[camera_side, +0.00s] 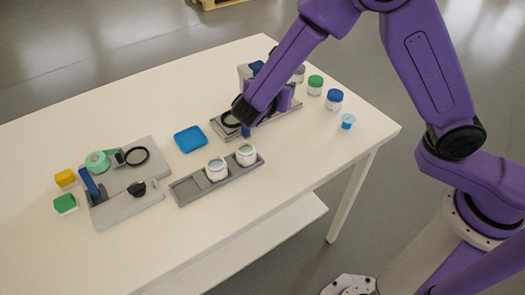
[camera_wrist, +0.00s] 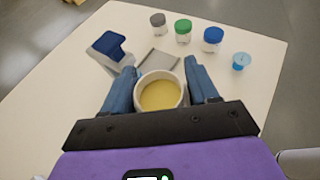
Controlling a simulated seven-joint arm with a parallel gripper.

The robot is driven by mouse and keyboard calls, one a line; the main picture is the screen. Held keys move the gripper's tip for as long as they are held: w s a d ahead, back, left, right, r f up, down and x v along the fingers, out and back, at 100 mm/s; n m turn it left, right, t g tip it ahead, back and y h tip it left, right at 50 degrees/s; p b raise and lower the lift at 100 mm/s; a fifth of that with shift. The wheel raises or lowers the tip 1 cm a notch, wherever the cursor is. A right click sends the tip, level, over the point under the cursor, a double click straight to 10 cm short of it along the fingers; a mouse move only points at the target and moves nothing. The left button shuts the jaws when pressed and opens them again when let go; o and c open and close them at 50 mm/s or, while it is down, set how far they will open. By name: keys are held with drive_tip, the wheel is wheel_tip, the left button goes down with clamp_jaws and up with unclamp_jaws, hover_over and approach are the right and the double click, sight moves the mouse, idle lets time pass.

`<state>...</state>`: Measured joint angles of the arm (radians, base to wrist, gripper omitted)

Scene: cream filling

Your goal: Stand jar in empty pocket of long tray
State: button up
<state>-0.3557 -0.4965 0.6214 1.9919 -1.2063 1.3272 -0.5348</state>
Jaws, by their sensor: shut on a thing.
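My gripper (camera_side: 246,128) is shut on an open white jar (camera_wrist: 160,103) with yellow cream in it. Its blue fingers (camera_wrist: 163,88) press on both sides of the jar in the wrist view. In the side view the held jar is mostly hidden by my gripper, at the grey filling station at the back of the table. The long grey tray (camera_side: 218,186) lies in front of it. Two white jars, one with bluish contents (camera_side: 216,170) and one with greenish contents (camera_side: 246,155), stand in its middle and right pockets. Its left pocket (camera_side: 187,189) is empty.
A blue square pad (camera_side: 190,139) lies behind the tray. A grey fixture (camera_side: 125,207) with a green roll stands left, with yellow and green blocks beside it. Lidded green (camera_side: 315,85) and blue (camera_side: 334,100) jars and a small blue cup (camera_side: 348,121) stand right.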

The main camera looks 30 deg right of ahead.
drive_tip(key=s+d+f, duration=0.2)
drive_tip(key=d, duration=0.6)
drive_tip(key=s+d+f, duration=0.3)
drive_tip(key=d, duration=0.5)
wheel_tip(320, 180, up, 10)
drive_tip(key=w+n+t+y, duration=0.2)
drive_tip(key=n+t+y, duration=0.2)
drive_tip(key=n+y, duration=0.2)
drive_tip(key=shift+d+r+n+t+y, duration=0.15)
drive_tip(key=shift+d+n+t+y, duration=0.15)
drive_tip(key=shift+n+y, duration=0.15)
drive_tip(key=shift+w, duration=0.1)
